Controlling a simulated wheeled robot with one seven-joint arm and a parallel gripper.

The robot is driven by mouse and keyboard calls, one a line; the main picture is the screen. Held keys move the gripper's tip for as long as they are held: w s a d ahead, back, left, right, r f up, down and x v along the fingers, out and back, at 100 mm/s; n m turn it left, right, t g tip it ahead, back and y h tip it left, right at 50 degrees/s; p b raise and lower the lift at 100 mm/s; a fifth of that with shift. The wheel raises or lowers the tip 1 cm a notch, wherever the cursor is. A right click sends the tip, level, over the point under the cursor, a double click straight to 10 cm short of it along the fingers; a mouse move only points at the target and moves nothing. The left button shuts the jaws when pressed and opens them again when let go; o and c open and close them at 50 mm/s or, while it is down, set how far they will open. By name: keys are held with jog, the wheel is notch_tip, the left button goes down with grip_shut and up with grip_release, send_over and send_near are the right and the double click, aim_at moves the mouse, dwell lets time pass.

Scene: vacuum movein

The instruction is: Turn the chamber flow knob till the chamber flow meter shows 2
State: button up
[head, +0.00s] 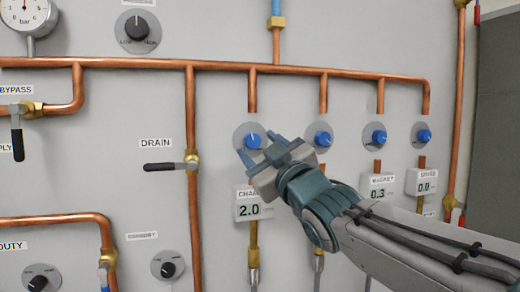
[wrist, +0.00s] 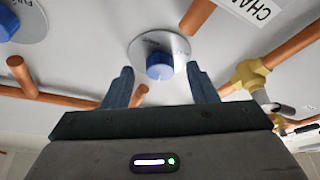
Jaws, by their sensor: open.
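The blue chamber flow knob (head: 253,140) sits on a round grey plate on the panel, at the left end of a row of similar knobs. The flow meter (head: 249,212) below it reads 2.0; its label shows only "CHA", the rest hidden by my gripper. My gripper (head: 259,147) is open in front of the knob, a finger to either side of it in the picture. In the wrist view the knob (wrist: 160,66) shows between the open fingertips (wrist: 160,72). I cannot tell whether the fingers touch it.
Other blue knobs (head: 323,138) stand close on the right; the magnet meter (head: 378,191) reads 0.3 and the rightmost meter (head: 424,183) 0.0. Copper pipes run along the panel. A black-handled drain valve (head: 160,167) is at the left. My arm hides part of the lower right panel.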

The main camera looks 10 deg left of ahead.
jog(key=b+v, duration=0.3)
jog(key=v, duration=1)
jog(key=shift+w, duration=0.1)
jog(key=w+d+f+m+g+h, duration=0.2)
jog(key=d+f+m+h, duration=0.35)
jog(key=f, duration=0.75)
jog(key=w+d+f+m+g+h, duration=0.2)
jog(key=d+f+m+h, duration=0.2)
jog(key=d+f+h, duration=0.55)
jog(key=s+d+f+m+g, duration=0.2)
jog(key=s+f+m+g, duration=0.1)
jog(key=s+f, duration=0.4)
jog(key=s+d+f+m+g+p, duration=0.1)
jog(key=s+d+f+m+g, duration=0.2)
jog(key=s+f+g, duration=0.3)
notch_tip(320, 180, down, 4)
jog(key=shift+s+d+f, duration=0.2)
jog(key=shift+s+f, duration=0.05)
jog(key=shift+s, duration=0.15)
dwell(2.4)
